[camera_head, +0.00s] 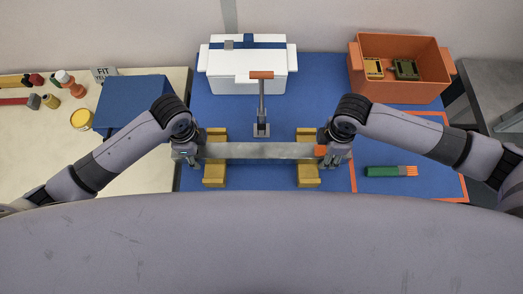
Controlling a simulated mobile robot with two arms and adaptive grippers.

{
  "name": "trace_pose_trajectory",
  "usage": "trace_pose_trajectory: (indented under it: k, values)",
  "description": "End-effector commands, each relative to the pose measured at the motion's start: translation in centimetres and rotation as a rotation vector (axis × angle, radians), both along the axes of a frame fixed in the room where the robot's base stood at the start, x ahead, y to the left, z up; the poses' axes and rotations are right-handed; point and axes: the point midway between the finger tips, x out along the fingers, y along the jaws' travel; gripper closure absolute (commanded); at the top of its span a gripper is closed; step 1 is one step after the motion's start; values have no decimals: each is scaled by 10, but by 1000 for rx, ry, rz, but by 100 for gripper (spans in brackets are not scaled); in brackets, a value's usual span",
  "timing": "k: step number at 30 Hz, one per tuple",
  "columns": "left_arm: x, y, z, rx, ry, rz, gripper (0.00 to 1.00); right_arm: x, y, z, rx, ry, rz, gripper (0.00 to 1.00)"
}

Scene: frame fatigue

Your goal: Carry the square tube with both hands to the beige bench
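The square tube (255,151) is a long grey metal bar lying level from left to right, with an orange mark (320,151) near its right end. It lies across two yellow supports, the left one (214,172) and the right one (308,173), over a blue surface. My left gripper (187,157) is at the tube's left end and my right gripper (335,158) is at its right end. Both point down. The wrists partly cover the fingers, so whether they are closed on the tube is unclear. The beige bench (140,170) is at the left.
A blue box (130,105), a yellow can (81,119) and several small items occupy the beige bench. An orange bin (401,93) and green-orange item (390,171) are at right.

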Motion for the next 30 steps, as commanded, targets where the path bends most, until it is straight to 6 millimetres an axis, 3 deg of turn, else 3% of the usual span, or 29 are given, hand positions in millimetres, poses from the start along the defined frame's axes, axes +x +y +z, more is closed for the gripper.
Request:
trace_pose_trajectory:
  k: [22, 30]
  values:
    - [0, 0, 0, 0, -1, 0, 100, 0, 0, 0, 0, -1, 0, 100]
    - [0, 0, 0, 1, -1, 0, 100, 1, 0, 0, -1, -1, -1, 100]
